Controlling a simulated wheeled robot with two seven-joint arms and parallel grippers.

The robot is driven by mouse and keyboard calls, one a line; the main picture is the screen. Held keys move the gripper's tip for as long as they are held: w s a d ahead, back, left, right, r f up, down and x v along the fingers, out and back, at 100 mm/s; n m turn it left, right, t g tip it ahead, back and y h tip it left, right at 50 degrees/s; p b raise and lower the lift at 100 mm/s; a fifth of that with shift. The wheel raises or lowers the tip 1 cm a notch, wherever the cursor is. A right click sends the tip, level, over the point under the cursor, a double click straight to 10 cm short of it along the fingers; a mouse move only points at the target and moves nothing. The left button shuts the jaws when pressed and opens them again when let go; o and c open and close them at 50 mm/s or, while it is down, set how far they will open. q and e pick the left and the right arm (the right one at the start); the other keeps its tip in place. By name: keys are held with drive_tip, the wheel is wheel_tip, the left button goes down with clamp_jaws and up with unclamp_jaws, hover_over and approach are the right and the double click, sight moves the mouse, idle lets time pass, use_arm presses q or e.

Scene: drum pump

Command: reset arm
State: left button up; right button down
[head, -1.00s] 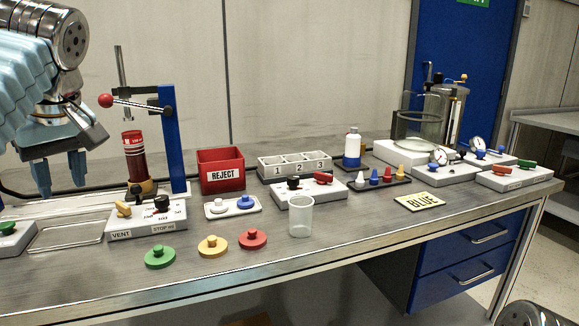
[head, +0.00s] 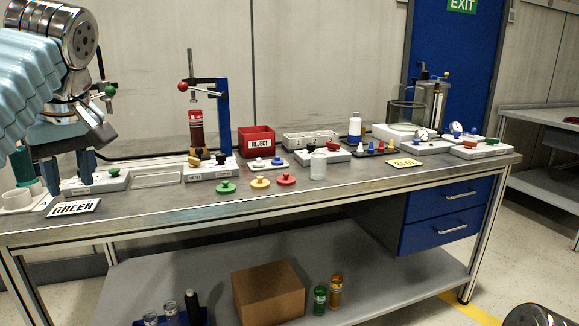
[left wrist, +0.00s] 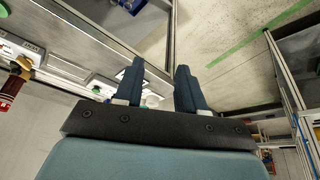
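My left gripper (head: 68,172) hangs at the left of the head view, fingers pointing down, in front of the bench's left end. In the left wrist view its two fingers (left wrist: 160,70) stand apart with nothing between them. A stand with a blue post (head: 222,103) and a red-knobbed lever (head: 198,89) is on the bench to the right of the gripper, clear of it. A dark red cylinder (head: 196,128) stands under the lever. My right gripper does not show; only a rounded metal part of mine shows at the bottom right.
A GREEN card (head: 74,208) lies at the left. A cardboard box (head: 268,291) sits on the lower shelf. Floor is open at the right.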

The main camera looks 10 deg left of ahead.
use_arm(q)
drive_tip(key=w+d+f+m, duration=0.3)
drive_tip(key=w+d+f, duration=0.1)
drive_tip(key=w+f, duration=0.4)
drive_tip(key=w+d+f+m, duration=0.3)
drive_tip(key=w+d+f, duration=0.1)
drive_tip(key=w+f, duration=0.45)
drive_tip(key=w+d+f+m+h, duration=0.2)
drive_tip(key=d+f, duration=0.3)
drive_tip(key=f, duration=0.7)
drive_tip(key=w+d+f+m+h, duration=0.1)
drive_tip(key=d+f+m+h, duration=0.3)
drive_tip(key=f, duration=0.7)
drive_tip(key=s+d+f+h, duration=0.1)
drive_tip(key=s+d+f, duration=0.2)
drive_tip(key=f, duration=0.4)
drive_tip(key=s+d+f+g, duration=0.1)
drive_tip(key=s+d+f, duration=0.3)
drive_tip(key=f, duration=0.3)
drive_tip(key=s+d+f+h, duration=0.1)
drive_tip(key=s+d+f, duration=0.2)
drive_tip(key=f, duration=0.5)
drive_tip(key=s+d+f, duration=0.1)
drive_tip(key=s+f, duration=0.2)
drive_tip(key=s, duration=0.4)
drive_tip(key=s+d+f, duration=0.2)
drive_tip(key=s+f, duration=0.2)
drive_tip(key=s, duration=0.4)
drive_tip(key=shift+s+f+n, duration=0.25)
drive_tip(key=shift+f+n, duration=0.05)
